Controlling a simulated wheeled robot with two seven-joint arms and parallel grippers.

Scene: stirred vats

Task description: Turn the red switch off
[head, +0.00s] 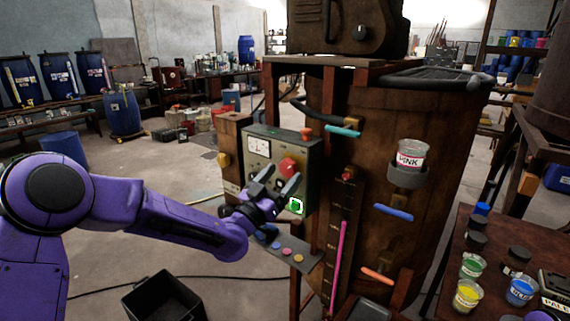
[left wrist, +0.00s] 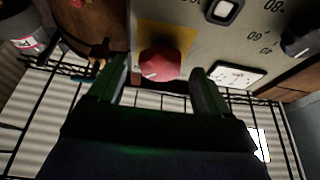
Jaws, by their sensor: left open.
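The red switch (head: 288,166) is a round red knob on the front of a grey-green control box (head: 258,143). In the left wrist view the red switch (left wrist: 160,62) has a small pale mark and sits over a yellow patch on the panel. My left gripper (head: 278,181) is in front of the box, just below the knob in the head view. Its fingers are apart and empty. In the left wrist view the knob shows between the open fingertips (left wrist: 157,76). I cannot tell whether they touch it. My right gripper is not in view.
A large brown vat (head: 440,130) stands right of the box, with a jar labelled pink (head: 411,155) in a holder. A small shelf with coloured buttons (head: 287,251) juts out below. A table with paint cups (head: 467,295) is at right. A black bin (head: 165,300) stands on the floor.

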